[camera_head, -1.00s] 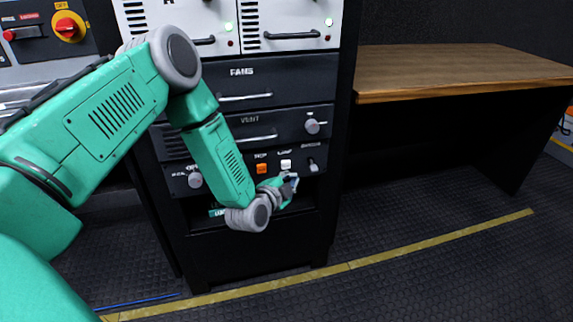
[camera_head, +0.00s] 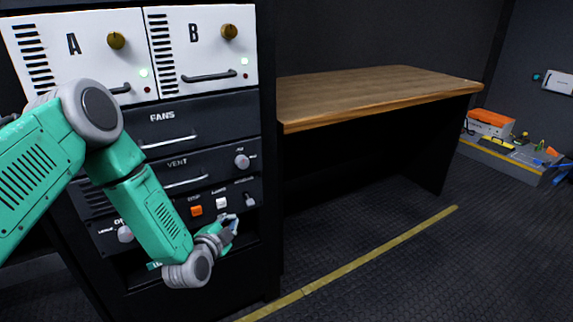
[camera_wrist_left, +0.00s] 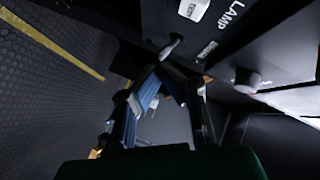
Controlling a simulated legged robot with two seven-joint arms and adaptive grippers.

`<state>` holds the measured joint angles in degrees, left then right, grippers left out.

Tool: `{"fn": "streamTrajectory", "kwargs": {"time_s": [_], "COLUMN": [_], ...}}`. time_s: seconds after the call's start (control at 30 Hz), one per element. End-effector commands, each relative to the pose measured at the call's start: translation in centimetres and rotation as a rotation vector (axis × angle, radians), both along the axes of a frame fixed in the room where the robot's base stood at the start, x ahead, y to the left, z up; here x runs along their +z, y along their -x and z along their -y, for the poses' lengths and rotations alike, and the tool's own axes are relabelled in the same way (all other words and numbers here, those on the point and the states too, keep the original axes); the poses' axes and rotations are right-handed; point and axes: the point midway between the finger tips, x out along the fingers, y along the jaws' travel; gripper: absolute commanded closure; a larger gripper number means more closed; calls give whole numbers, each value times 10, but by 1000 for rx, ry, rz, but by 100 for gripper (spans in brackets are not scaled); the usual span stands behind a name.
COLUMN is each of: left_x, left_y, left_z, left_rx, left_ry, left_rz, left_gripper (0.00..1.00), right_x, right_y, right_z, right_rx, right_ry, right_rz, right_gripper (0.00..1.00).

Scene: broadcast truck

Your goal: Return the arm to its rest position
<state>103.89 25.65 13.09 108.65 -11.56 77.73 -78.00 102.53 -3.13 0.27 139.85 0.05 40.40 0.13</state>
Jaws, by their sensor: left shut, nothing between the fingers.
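My left arm (camera_head: 150,205) is green with grey joints and comes in from the left in the head view, bent down across the front of the rack. My left gripper (camera_head: 234,222) is in front of the rack's lower switch panel, below and right of the white button (camera_head: 222,203). In the left wrist view the gripper's fingers (camera_wrist_left: 160,77) meet at their tips with nothing between them. A small toggle switch (camera_wrist_left: 171,46) shows just beyond the tips. I cannot tell whether they touch it. My right gripper is not in view.
The black rack (camera_head: 200,115) carries the white A (camera_head: 72,60) and B (camera_head: 205,45) units, the FANS and VENT drawers and an orange button (camera_head: 196,211). A wooden desk (camera_head: 370,92) stands to its right. The floor (camera_head: 400,280) in front is clear, with a yellow line.

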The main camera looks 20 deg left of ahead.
Motion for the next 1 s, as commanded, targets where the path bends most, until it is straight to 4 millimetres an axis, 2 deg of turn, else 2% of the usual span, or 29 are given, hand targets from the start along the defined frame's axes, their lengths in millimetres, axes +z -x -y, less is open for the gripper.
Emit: {"fn": "streamTrajectory", "kwargs": {"time_s": [0.17,0.27,0.37,0.47,0.5,0.6,0.7,0.83,0.9,1.0], "left_x": [-5,-20,-40,-55,-58,-57,-50,-39,-36,-35], "left_y": [9,37,92,164,195,265,320,363,374,379], "left_z": [11,37,69,91,95,95,89,80,77,75], "left_rx": [-14,-35,-20,73,131,304,478,644,691,718], "left_ry": [42,161,335,497,549,637,678,695,699,701], "left_rz": [-42,-166,-379,-629,-722,-917,-1043,-1123,-1140,-1148], "left_gripper": [100,100,100,100,100,100,100,100,100,100], "right_x": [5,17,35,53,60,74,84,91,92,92], "right_y": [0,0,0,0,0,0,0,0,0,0], "right_z": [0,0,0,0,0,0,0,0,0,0], "right_rx": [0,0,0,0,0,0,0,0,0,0], "right_ry": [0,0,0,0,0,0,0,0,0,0], "right_rz": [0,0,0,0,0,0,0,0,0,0], "right_gripper": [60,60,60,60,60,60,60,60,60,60]}}
